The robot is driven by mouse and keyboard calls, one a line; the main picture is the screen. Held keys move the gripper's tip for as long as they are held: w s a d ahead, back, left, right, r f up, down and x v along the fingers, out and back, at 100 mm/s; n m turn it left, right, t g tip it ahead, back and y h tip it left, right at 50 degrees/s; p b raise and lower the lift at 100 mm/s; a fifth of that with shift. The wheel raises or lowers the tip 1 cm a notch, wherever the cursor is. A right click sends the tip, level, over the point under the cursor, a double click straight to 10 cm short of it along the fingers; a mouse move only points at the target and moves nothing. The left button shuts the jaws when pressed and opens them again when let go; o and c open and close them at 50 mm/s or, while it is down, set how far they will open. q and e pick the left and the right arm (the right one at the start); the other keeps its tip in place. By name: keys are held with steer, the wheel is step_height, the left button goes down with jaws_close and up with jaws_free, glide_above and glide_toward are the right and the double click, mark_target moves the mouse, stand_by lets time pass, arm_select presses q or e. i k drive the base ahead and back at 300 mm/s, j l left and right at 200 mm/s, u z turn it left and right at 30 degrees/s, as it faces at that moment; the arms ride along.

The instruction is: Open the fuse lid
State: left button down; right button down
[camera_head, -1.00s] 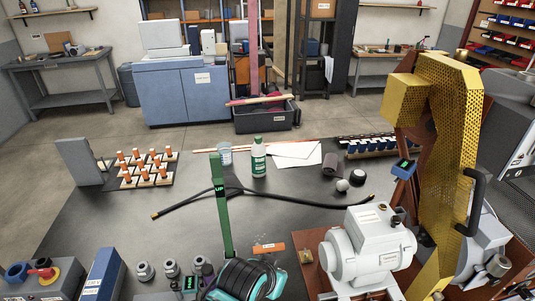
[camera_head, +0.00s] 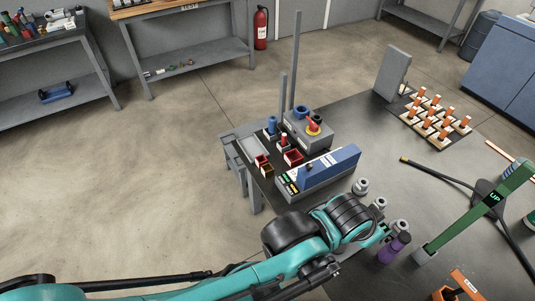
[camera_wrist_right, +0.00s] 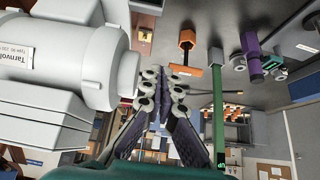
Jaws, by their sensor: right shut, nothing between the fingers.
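A long low box with a blue lid (camera_head: 328,168) and a small white label stands on the dark bench in the head view. The blue lid looks down, and I cannot tell for certain that it is the fuse lid. Small lit green buttons sit at the box's near left end. In the right wrist view my right gripper (camera_wrist_right: 163,85) is shut and empty. It is beside the white motor (camera_wrist_right: 75,60), well away from the blue-lidded box.
Behind the box is a grey switch box (camera_head: 308,128) with a red and yellow knob. Red trays (camera_head: 293,157) lie beside it. Open floor lies left.

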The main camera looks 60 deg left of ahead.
mark_target(313, 173)
steer(key=u, duration=1.5)
steer(key=k+j+z, duration=0.15)
steer(key=j, duration=0.25)
steer(key=k+j+z, duration=0.1)
steer(key=j, duration=0.25)
